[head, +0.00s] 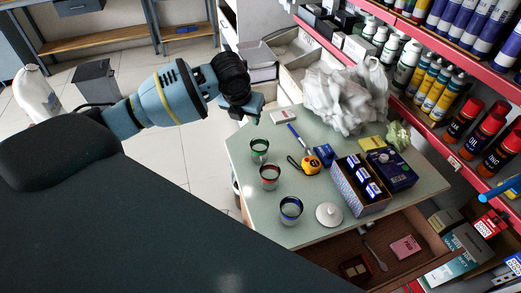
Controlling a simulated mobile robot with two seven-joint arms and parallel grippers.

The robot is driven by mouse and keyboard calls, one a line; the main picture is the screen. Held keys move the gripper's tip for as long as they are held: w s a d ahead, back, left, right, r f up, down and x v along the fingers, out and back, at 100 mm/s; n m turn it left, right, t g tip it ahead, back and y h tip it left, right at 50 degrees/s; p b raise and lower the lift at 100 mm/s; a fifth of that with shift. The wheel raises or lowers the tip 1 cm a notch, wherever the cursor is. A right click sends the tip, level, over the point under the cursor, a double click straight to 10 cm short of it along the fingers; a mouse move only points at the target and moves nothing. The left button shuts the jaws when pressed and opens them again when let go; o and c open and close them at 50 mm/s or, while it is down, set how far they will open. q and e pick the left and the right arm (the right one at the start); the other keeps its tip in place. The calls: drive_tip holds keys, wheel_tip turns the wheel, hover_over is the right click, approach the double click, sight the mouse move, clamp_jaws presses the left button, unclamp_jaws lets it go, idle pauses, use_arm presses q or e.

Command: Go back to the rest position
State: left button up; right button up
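My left arm comes in from the left, and its gripper (252,108) hangs over the far left edge of the green table (300,148). The gripper is small and seen from behind, so I cannot tell whether its fingers are apart. I see nothing clearly held in it. It is above and apart from the nearest things on the table, a green-banded cup (260,149) and a white box (283,116).
The table holds a red cup (269,175), blue cup (291,209), yellow tape measure (310,165), white lid (329,214), patterned box (361,186) and crumpled plastic (346,95). An open drawer (401,227) juts out in front. Bottle shelves stand right. Floor (180,155) is clear left.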

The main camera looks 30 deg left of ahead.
use_arm(q)
drive_tip(key=shift+d+f, duration=0.1)
drive_tip(key=s+d+f+n+g+h, duration=0.1)
drive_tip(key=s+d+f+n+h, duration=0.2)
drive_tip(key=s+d+f+n, duration=1.25)
drive_tip(key=s+a+n+g+y, duration=0.1)
drive_tip(key=s+a+n, duration=0.1)
drive_tip(key=s+n, duration=0.8)
drive_tip(key=s+a+n+g+y, duration=0.1)
drive_tip(key=s+a+n, duration=0.2)
drive_tip(key=s+n, duration=0.75)
drive_tip(key=w+d+f+m+t+h, duration=0.1)
drive_tip(key=f+m+t, duration=0.1)
drive_tip(key=f, duration=0.3)
drive_tip(key=w+d+f+m+t, duration=0.2)
drive_tip(key=f+t, duration=0.3)
drive_tip(key=shift+w+f+t+h, duration=0.2)
drive_tip(key=shift+f+t+h, duration=0.1)
drive_tip(key=shift+f+h, duration=0.1)
drive_tip(key=shift+d, duration=0.1)
